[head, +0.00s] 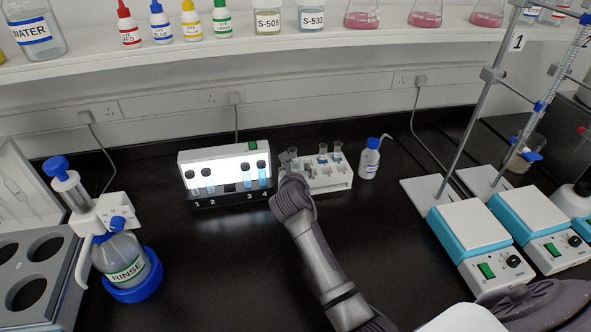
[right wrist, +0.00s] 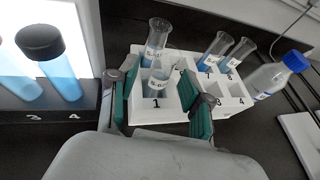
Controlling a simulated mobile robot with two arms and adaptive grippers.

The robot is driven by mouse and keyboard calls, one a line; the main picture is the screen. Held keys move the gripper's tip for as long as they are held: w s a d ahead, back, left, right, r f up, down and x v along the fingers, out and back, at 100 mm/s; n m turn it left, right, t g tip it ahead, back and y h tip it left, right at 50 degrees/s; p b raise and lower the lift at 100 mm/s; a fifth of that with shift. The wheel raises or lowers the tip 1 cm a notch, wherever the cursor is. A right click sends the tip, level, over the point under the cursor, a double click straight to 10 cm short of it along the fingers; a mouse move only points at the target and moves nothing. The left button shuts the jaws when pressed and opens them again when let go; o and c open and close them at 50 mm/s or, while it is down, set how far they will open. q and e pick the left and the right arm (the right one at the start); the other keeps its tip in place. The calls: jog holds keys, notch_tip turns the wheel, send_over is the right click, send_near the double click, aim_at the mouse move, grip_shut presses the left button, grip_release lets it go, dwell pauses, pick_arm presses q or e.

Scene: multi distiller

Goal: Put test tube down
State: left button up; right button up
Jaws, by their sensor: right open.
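A white test tube rack (head: 338,183) stands on the black bench in the middle of the head view. It also shows in the right wrist view (right wrist: 232,104). My right gripper (right wrist: 160,108) is open, its green-padded fingers on either side of a clear test tube (right wrist: 160,82) standing at the position marked 1. Visible gaps separate the pads from this tube. Another labelled tube (right wrist: 155,42) with blue liquid stands just behind it. Two more tubes (right wrist: 214,50) stand to the right in the rack. In the head view my right gripper (head: 290,178) covers the rack's left end. My left gripper is not in view.
A lit stand (head: 221,193) with capped blue vials is close left of the rack. A blue-capped bottle (head: 369,160) is close right. A rinse bottle (head: 122,262) stands at left, hotplates (head: 470,233) at right. The bench front centre-left is clear.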

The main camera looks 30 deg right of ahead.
jog(key=shift+r, duration=0.25)
jog(key=v, duration=1.2)
